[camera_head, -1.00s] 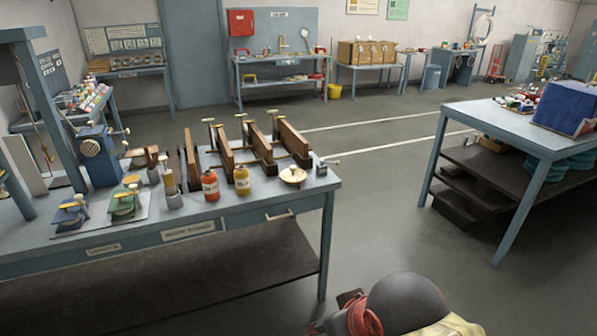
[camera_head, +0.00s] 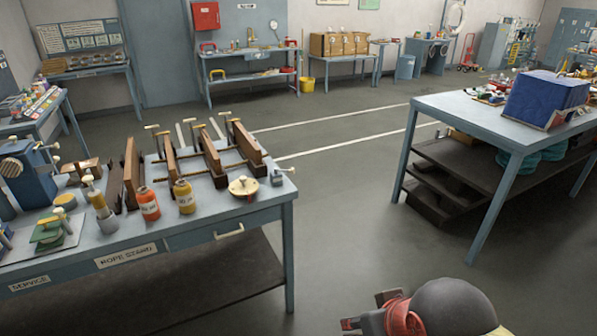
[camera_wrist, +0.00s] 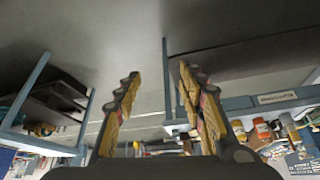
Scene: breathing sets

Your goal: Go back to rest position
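My gripper (camera_wrist: 159,72) shows in the wrist view with its two yellow-padded fingers spread apart. It is open, and nothing is between the fingers. Grey floor and blue table frames lie beyond it, apart from the fingers. In the head view, a rounded grey, red and yellow part of my arm (camera_head: 450,308) shows at the bottom right of centre, over the floor. The fingers cannot be made out clearly there.
A blue workbench (camera_head: 200,245) with wooden clamps, an orange bottle (camera_head: 148,205) and a yellow bottle (camera_head: 184,197) stands at left. Another blue table (camera_head: 455,112) with a dark blue box (camera_head: 545,98) stands at right. Open floor (camera_head: 350,215) lies between them.

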